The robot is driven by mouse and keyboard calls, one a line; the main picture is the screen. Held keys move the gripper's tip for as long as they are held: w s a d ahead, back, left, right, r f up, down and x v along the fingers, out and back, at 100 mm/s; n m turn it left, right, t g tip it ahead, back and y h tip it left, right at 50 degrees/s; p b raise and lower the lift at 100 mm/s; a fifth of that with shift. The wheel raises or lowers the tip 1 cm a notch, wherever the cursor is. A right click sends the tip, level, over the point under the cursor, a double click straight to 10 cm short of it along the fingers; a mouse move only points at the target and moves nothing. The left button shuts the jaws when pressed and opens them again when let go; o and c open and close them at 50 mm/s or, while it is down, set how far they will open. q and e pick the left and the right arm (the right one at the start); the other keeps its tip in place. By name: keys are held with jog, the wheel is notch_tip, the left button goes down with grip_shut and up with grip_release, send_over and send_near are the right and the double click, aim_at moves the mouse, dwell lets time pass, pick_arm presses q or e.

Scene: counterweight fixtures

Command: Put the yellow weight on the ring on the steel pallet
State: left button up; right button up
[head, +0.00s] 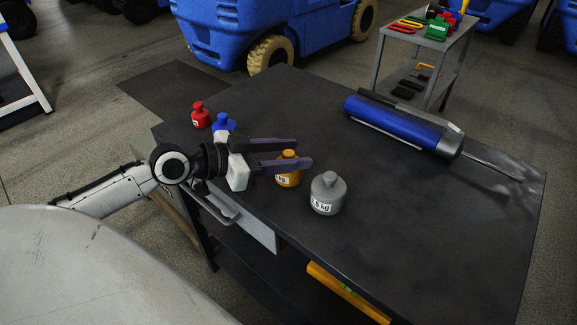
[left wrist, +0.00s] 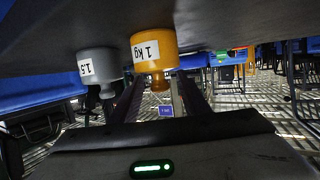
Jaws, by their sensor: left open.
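The yellow weight (head: 288,179), labelled 1 kg, stands upright on the dark table near its front edge, partly covered by a finger of my left gripper (head: 301,152). The gripper is open, with its fingers level and pointing right across the weight's top. In the left wrist view, which looks upside down, the yellow weight (left wrist: 153,48) has its knob between the spread fingers (left wrist: 160,96). I cannot tell whether a finger touches it. I cannot make out a ring or a steel pallet. My right gripper is not in view.
A grey 1.5 kg weight (head: 327,196) stands close right of the yellow one. Red (head: 200,115) and blue (head: 223,123) weights stand behind the gripper. A blue power tool (head: 405,125) with a chisel lies at the back right. The table's (head: 420,220) middle and front right are clear.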

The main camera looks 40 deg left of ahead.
aim_at(294, 153)
pick_arm(q)
jog(key=shift+x, duration=1.8)
jog(key=shift+r, duration=0.1)
grip_shut()
jog(key=shift+a, duration=0.1)
jog(key=shift+w+r, duration=0.1)
jog(key=shift+r, duration=0.15)
